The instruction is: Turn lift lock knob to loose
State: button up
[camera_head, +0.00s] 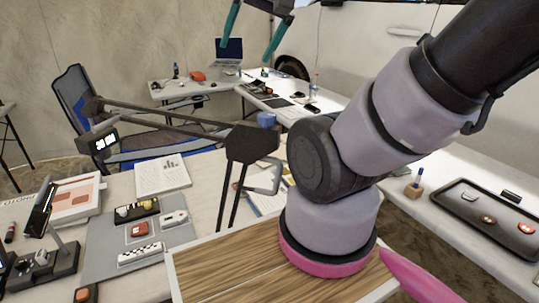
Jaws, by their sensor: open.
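I cannot pick out a lift lock knob for certain, and its setting cannot be read. A black stand (44,264) with an upright part is at the lower left, cut by the picture edge. A small dark block with an orange top (84,294) is beside it. A dark jointed frame (252,143) stands over the table, with a small lit display (103,143) near its left end. My gripper (246,46) hangs at the top of the view with two teal fingers spread apart.
A grey mat (102,258) holds small parts and a black tray. Papers (162,176) lie behind it. A wooden panel (225,272) is in front. A dark tray (490,216) with small pieces is on the right table. A blue chair (82,100) stands behind. My arm hides the middle right.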

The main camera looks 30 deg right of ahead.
aim_at(267, 120)
jog(key=k+j, duration=0.35)
jog(key=z, duration=0.4)
jog(key=k+j+z, duration=0.1)
jog(key=z, duration=0.75)
jog(key=k+z, duration=0.1)
jog(key=z, duration=0.3)
